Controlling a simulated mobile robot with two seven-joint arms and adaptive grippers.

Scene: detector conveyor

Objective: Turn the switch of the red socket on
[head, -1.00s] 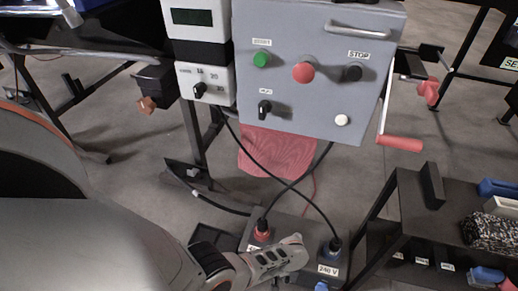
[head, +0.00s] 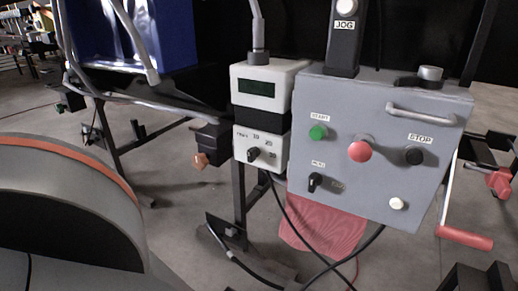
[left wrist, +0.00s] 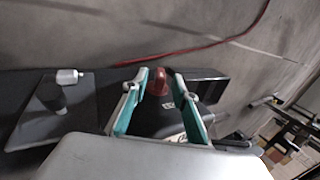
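A red rounded part (left wrist: 158,80) shows in the left wrist view on a dark box (left wrist: 207,86) near the floor. It looks like part of the red socket, but I cannot tell whether it is the switch or a plug. My left gripper (left wrist: 160,92) is open, its two teal-lined fingers pointing towards the red part, which shows between the fingertips. I cannot tell whether they touch it. My right gripper is in neither view.
A grey control box (head: 375,140) with a green START button (head: 318,133), a red button (head: 360,150) and a STOP knob (head: 413,156) stands ahead. A white dial unit (head: 259,150) is left of it. Black cables (head: 300,233) hang below. A red cable (left wrist: 215,44) lies on the floor.

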